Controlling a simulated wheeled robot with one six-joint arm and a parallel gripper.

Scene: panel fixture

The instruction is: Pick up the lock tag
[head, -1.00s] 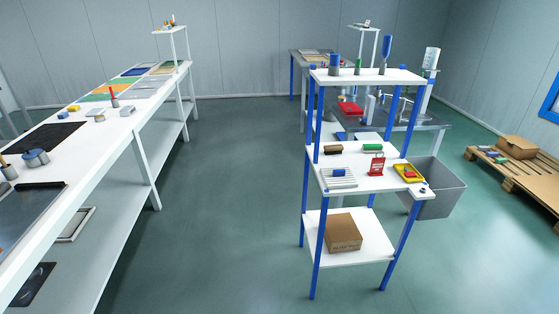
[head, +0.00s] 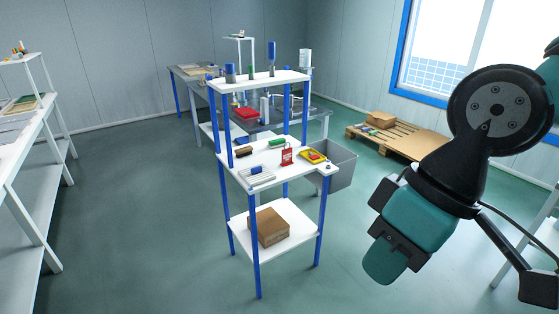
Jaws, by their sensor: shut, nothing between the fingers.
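The lock tag (head: 287,155) is a small red upright piece with a pale label. It stands on the middle shelf of the white-and-blue rack, near its front right part. My gripper (head: 386,260) hangs low at the right of the head view, at the end of my teal and black arm. It is shut and empty, well apart from the tag and the rack. The arm does not cover the tag.
A cardboard box (head: 268,227) is below. A grey bin (head: 340,165) adjoins. Floor in front is clear.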

